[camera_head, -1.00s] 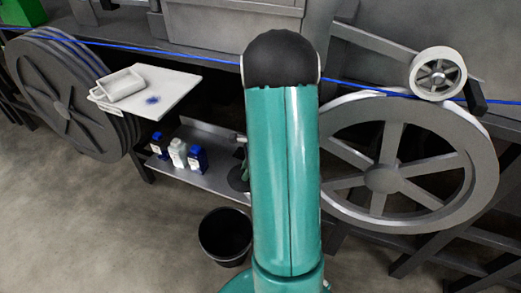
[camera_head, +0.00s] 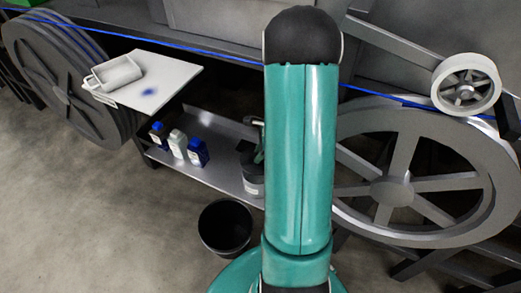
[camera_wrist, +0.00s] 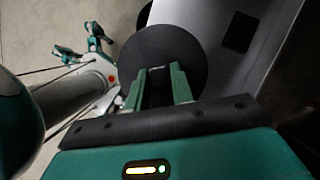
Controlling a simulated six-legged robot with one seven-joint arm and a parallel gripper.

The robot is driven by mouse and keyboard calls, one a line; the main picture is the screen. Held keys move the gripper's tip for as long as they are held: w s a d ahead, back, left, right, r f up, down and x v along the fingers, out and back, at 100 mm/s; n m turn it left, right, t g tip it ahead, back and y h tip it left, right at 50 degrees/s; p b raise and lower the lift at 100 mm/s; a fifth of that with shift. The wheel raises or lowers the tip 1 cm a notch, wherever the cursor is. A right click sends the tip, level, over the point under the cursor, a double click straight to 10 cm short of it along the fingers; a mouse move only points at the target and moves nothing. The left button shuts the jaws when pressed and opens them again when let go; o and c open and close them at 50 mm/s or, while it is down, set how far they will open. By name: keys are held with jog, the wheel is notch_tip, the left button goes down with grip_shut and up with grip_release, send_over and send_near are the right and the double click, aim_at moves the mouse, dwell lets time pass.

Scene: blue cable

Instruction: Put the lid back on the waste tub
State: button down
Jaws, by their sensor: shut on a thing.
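My gripper (camera_wrist: 160,85) is shut on the dark round lid (camera_wrist: 188,50), with its green fingers at the lid's middle. The lid is seen almost face on in the wrist view and hides what is beneath it. In the head view, a small grey tub (camera_head: 253,185) with a pale label stands on the low shelf, partly behind my arm.
The metal shelf (camera_head: 215,172) also holds two blue bottles (camera_head: 198,152) and a white bottle (camera_head: 178,144). An open black bucket (camera_head: 225,228) stands on the floor. Large cable wheels (camera_head: 390,190) flank the shelf, and a blue cable (camera_head: 200,48) runs above. A white tray (camera_head: 165,75) juts out at left.

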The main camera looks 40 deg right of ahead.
jog(key=shift+s+a+f, duration=0.1)
jog(key=shift+a+f, duration=0.05)
jog(key=shift+f, duration=2.7)
jog(key=shift+f, duration=0.15)
jog(key=c, duration=0.7)
grip_release()
jog(key=shift+o, duration=0.2)
jog(key=shift+r, duration=3.5)
